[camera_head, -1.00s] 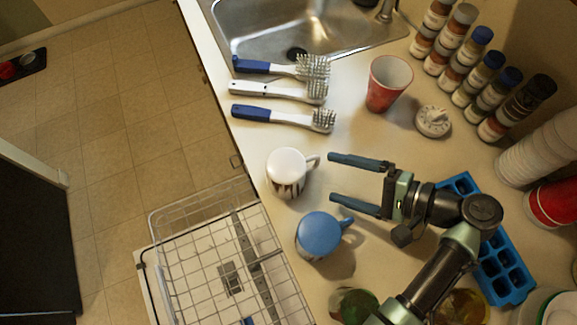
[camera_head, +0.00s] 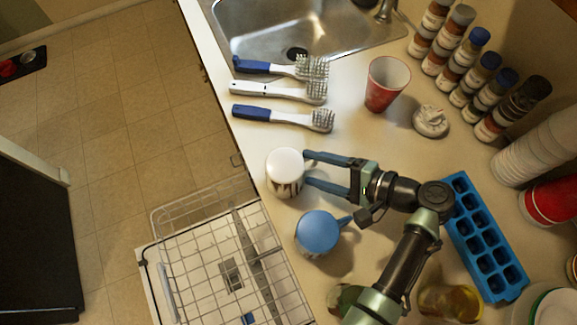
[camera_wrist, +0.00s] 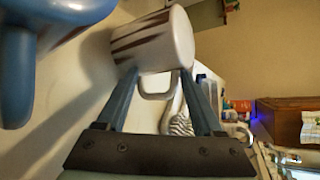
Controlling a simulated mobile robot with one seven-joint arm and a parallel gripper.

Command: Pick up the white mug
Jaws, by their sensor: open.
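The white mug (camera_head: 285,166) with dark stripes on its side stands upright on the counter, near the counter's left edge. In the wrist view the mug (camera_wrist: 158,42) is just past my fingertips, with its handle between the fingers. My gripper (camera_head: 307,167) is open, with its fingertips at the right side of the mug.
A blue mug (camera_head: 317,232) stands close below my gripper. A wire rack (camera_head: 215,262) is at the lower left. Several brushes (camera_head: 278,91) lie above the mug, near the sink (camera_head: 262,28). A red cup (camera_head: 384,85) and a blue ice tray (camera_head: 484,238) stand to the right.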

